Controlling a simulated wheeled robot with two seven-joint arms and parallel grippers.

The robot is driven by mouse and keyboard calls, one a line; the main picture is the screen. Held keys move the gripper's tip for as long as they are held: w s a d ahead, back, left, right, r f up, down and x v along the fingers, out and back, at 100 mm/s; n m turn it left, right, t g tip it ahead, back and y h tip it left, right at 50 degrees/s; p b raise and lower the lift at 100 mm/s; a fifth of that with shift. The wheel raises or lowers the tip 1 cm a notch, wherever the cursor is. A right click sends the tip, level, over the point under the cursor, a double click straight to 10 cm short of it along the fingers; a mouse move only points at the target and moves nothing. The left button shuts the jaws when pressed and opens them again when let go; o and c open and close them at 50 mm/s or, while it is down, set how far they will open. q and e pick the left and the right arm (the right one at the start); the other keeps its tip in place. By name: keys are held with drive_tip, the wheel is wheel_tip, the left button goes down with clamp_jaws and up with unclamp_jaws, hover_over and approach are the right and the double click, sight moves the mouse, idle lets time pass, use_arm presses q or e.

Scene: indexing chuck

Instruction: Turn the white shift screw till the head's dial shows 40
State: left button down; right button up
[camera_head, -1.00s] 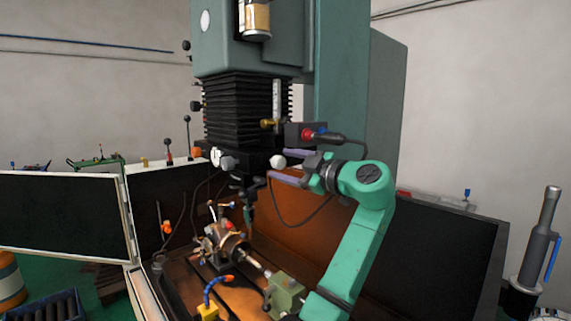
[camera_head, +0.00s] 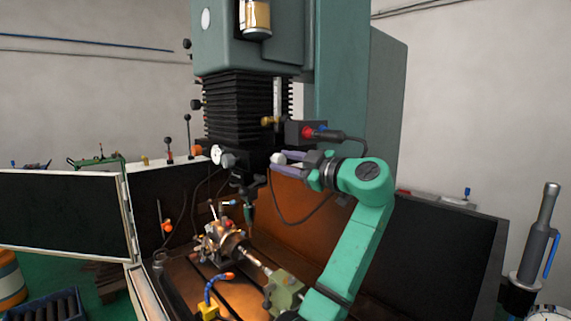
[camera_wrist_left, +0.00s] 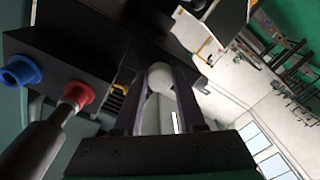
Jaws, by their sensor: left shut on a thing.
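The white shift screw (camera_head: 277,158) sticks out from the right side of the black machine head (camera_head: 240,160). In the left wrist view, the screw's round white end (camera_wrist_left: 160,76) sits between the fingertips of my left gripper (camera_wrist_left: 161,80). The head's white dial (camera_head: 216,154) faces out on the left side of the head, but it is too small to read. My right gripper is not in view.
Below are a chuck (camera_head: 222,240) and a green block (camera_head: 284,290) on the machine bed. A black panel (camera_head: 440,250) stands at right.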

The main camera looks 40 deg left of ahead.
use_arm(q)
drive_tip(key=m, duration=0.3)
drive_tip(key=shift+b, duration=0.35)
drive_tip(key=m, duration=0.7)
drive_tip(key=shift+m+b, duration=0.35)
drive_tip(key=shift+m, duration=0.05)
drive_tip(key=m, duration=0.3)
drive_tip(key=shift+s+m, duration=0.1)
drive_tip(key=shift+m, duration=0.3)
drive_tip(key=m, duration=0.3)
drive_tip(key=shift+r+m+t+y+p, duration=0.1)
drive_tip(key=shift+m+t+y+p, duration=0.2)
drive_tip(key=m, duration=0.2)
drive_tip(key=shift+m, duration=0.4)
drive_tip(key=m+p, duration=0.1)
drive_tip(key=m, duration=0.2)
drive_tip(key=shift+r, duration=0.1)
drive_tip(key=shift+m+t+p, duration=0.3)
drive_tip(key=shift+m+p, duration=0.6)
drive_tip(key=shift+m, duration=1.1)
